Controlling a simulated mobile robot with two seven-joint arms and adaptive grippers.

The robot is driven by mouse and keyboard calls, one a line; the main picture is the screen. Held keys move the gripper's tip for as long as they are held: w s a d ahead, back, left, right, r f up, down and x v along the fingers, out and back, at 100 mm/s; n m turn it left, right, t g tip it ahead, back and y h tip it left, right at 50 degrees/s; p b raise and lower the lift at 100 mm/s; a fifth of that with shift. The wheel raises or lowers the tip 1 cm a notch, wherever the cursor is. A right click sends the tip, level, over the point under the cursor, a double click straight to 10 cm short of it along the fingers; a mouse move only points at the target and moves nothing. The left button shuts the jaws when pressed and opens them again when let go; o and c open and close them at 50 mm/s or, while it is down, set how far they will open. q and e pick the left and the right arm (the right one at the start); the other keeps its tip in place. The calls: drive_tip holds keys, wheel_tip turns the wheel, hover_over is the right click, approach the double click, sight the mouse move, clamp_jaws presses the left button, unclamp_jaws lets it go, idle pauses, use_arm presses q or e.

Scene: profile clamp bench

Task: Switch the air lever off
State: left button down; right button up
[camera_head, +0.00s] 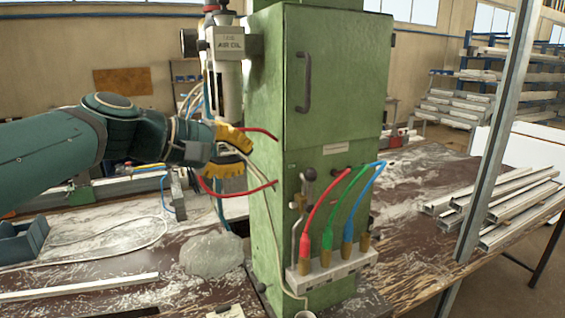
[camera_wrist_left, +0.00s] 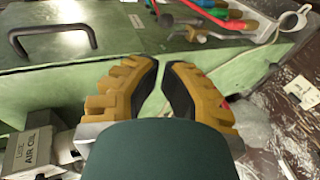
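In the head view, the air lever (camera_head: 309,175), with a dark round knob on a metal stem, stands roughly upright on the front of the green cabinet (camera_head: 325,105), left of the coloured hoses. In the left wrist view the lever (camera_wrist_left: 166,20) shows at the top, beyond my fingertips. My left gripper (camera_head: 245,158), with yellow fingers, is left of the cabinet, apart from the lever. In the left wrist view my left gripper (camera_wrist_left: 162,64) is empty, with a narrow gap between its fingertips. My right gripper is not in view.
Red, green and blue hoses (camera_head: 330,215) rise from a white manifold block (camera_head: 332,270) beside the lever. Red hoses (camera_head: 238,187) also run near my left gripper. A door handle (camera_head: 304,82) sticks out above. Metal profiles (camera_head: 495,205) lie on the right bench.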

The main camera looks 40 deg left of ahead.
use_arm(q)
hover_over(310, 191)
drive_tip(key=s+a, duration=0.2)
drive_tip(key=f, duration=0.5)
drive_tip(key=shift+w+d+f, duration=0.15)
drive_tip(key=shift+d, duration=0.05)
drive_tip(key=p, duration=0.2)
drive_tip(key=w+g+p, duration=0.1)
drive_tip(key=p, duration=0.2)
drive_tip(key=shift+w+d+r+g+y, duration=0.15)
drive_tip(key=shift+d+r+g+y, duration=0.15)
drive_tip(key=shift+d+r, duration=0.05)
drive_tip(key=shift+w+d+f, duration=0.2)
drive_tip(key=shift+w, duration=0.4)
